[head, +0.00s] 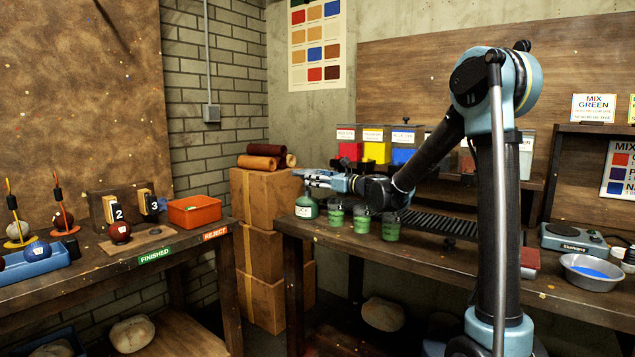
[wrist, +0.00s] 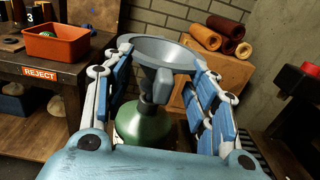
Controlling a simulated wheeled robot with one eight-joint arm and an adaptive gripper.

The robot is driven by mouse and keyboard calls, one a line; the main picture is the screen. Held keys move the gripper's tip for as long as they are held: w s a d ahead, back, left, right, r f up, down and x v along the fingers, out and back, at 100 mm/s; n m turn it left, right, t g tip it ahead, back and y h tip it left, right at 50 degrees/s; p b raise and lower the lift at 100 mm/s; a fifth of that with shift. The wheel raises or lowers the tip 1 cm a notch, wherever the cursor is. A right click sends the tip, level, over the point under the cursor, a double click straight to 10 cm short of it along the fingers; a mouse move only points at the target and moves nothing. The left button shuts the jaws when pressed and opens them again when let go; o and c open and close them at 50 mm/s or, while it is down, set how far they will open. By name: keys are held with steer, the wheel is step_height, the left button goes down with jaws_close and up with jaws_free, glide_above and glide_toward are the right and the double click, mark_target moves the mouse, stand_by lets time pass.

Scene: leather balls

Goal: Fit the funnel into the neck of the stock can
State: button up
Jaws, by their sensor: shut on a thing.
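The grey metal funnel (wrist: 170,52) is between the blue-and-white fingers of my gripper (wrist: 163,62) in the wrist view, wide mouth up. My gripper is shut on it. The green stock can (wrist: 143,126) stands directly below, and the funnel's spout reaches down to its dark neck (wrist: 148,105). I cannot tell whether the spout is inside the neck or just above it. In the head view, the can (head: 306,208) with a white label stands at the left end of the right bench, under my gripper (head: 308,177). The funnel is hard to make out there.
Several green-marked cups (head: 362,221) stand just right of the can. Stacked cardboard boxes (head: 262,205) with leather rolls (head: 268,160) stand beyond the bench end. A red-orange bin (head: 194,210) is on the left bench. A bowl of blue liquid (head: 591,271) is far right.

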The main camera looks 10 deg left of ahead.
steer(key=shift+f, duration=0.85)
stand_by(0.9)
steer(key=o, duration=1.2)
steer(key=v, duration=1.2)
steer(key=shift+f, duration=0.1)
